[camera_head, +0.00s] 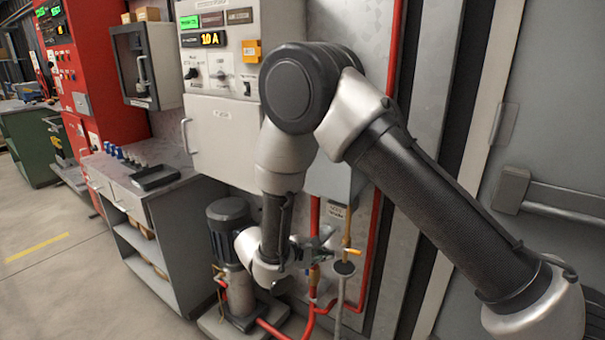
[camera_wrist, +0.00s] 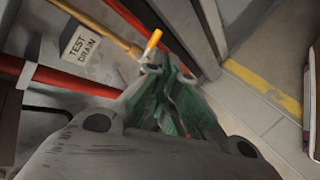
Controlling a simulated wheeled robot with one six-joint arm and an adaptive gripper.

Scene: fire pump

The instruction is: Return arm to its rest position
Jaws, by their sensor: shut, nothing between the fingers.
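My arm spans the middle and right of the head view, bent at the elbow in front of the control panel (camera_head: 221,70). My gripper (camera_head: 322,246) is low, beside the brass drain pipe (camera_head: 347,226) and its small yellow handle (camera_head: 353,251). In the wrist view my gripper (camera_wrist: 157,75) is shut and empty. The yellow handle (camera_wrist: 152,43) shows just beyond the fingertips; I cannot tell whether they touch. The "TEST DRAIN" label (camera_wrist: 81,46) is near the brass pipe (camera_wrist: 103,27).
A pump motor (camera_head: 230,228) stands left of my wrist. Red pipes (camera_head: 377,230) run beside and below the gripper. A grey bench (camera_head: 150,213) and red cabinet (camera_head: 105,70) are at left. A grey door (camera_head: 560,140) is at right. The left floor is clear.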

